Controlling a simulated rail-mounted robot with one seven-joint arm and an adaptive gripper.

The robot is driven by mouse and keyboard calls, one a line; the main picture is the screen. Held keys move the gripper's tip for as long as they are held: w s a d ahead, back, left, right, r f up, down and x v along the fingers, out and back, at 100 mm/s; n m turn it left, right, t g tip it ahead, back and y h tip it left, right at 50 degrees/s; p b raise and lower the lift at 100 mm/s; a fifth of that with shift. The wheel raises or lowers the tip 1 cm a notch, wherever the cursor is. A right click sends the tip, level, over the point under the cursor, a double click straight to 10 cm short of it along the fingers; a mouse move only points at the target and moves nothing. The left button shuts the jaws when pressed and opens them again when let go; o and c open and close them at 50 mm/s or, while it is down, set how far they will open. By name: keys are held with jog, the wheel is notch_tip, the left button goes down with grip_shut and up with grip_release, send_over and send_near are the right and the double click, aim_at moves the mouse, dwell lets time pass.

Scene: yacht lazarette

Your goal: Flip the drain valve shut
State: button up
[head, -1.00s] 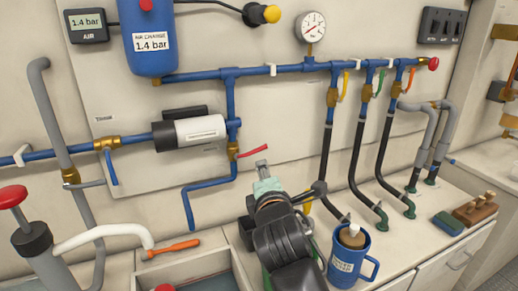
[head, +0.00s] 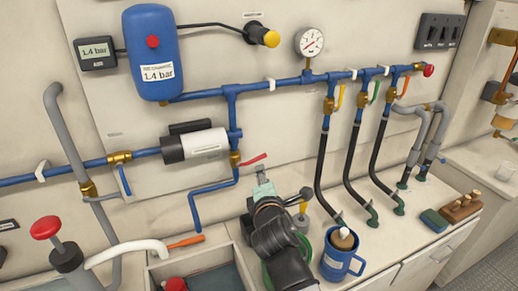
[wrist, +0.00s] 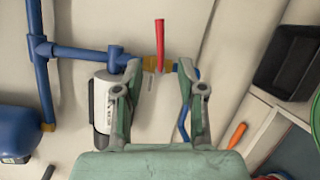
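A red lever (head: 254,160) sits on a brass valve (head: 235,159) on the blue pipe that drops below the pump; I take this as the drain valve. In the head view my gripper (head: 263,178) is just below and right of the lever, with no clear contact.
A white-and-black pump (head: 195,146) is left of the valve. Black hoses (head: 322,165) with coloured levers hang to the right. A blue mug (head: 343,257) stands on the counter beside my arm. An orange-handled tool (head: 186,241) lies behind an open bin (head: 208,262).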

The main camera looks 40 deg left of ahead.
aim_at(259, 159)
jog(key=p+x, duration=0.5)
jog(key=x, duration=0.6)
jog(key=shift+w+a+f, duration=0.1)
jog(key=shift+w+a, duration=0.1)
jog(key=shift+c, duration=0.3)
grip_shut()
